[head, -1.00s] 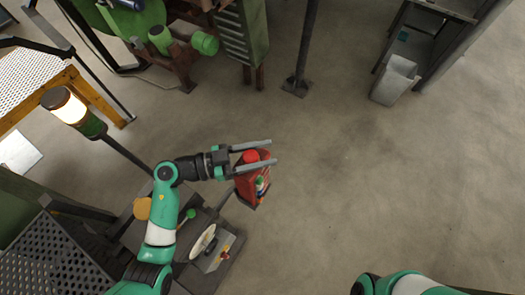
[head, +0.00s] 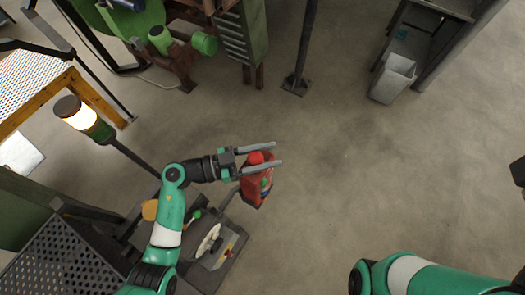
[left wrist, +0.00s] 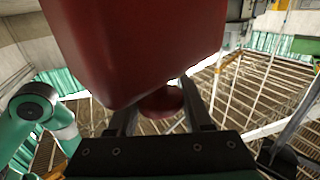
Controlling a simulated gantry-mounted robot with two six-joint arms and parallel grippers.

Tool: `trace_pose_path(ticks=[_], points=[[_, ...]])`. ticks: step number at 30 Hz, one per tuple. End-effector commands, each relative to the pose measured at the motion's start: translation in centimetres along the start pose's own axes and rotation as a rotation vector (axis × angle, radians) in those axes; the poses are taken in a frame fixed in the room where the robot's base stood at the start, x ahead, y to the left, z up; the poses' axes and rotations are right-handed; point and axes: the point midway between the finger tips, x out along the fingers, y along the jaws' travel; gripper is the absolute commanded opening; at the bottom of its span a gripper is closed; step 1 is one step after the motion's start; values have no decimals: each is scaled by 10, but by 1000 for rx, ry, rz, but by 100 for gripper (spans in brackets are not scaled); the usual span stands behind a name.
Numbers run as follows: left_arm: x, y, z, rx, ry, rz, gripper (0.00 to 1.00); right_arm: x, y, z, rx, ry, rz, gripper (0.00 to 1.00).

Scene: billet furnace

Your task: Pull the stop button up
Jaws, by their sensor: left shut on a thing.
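The red stop button (head: 255,158) sits on top of a red control box (head: 259,190) in the head view. My left gripper (head: 277,153) reaches in from the left, with its two fingers on either side of the button. In the left wrist view, the red box (left wrist: 135,40) fills the upper middle. The round button (left wrist: 161,102) shows below it, between the fingers of my left gripper (left wrist: 158,95), which is shut on it. The contact itself is partly hidden. My right arm shows at the lower right of the head view, but its fingertips are not visible.
A lit signal lamp (head: 83,115) on a pole stands left of my left arm. A dark console (head: 217,260) with a pale dial lies below the red box. A grey bin (head: 392,80) stands at the upper right. The concrete floor right of the box is clear.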

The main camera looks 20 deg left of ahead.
Motion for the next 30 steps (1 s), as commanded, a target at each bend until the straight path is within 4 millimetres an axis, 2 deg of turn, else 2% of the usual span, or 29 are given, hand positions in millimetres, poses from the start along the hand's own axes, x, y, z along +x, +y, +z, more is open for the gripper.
trace_pose_path(ticks=[2, 3, 8, 16, 20, 23, 30], points=[[0, 0, -6, 7, 13, 3, 0, 0, 0, 0, 0, 0, 0, 42], [0, 0, -7, 8, 13, 4, 54, 0, 0, 0, 0, 0, 0, 42], [0, 0, -6, 7, 11, 3, 82, 0, 0, 0, 0, 0, 0, 42], [0, 0, -4, 4, 8, 2, 82, 0, 0, 0, 0, 0, 0, 42], [-10, 0, -3, 3, 7, 1, 82, 0, 0, 0, 0, 0, 0, 42], [-28, -1, -3, 4, 8, -3, 82, 0, 0, 0, 0, 0, 0, 42], [-86, -2, -2, 6, 8, -4, 82, -2, 0, 2, 0, 0, 0, 42]])
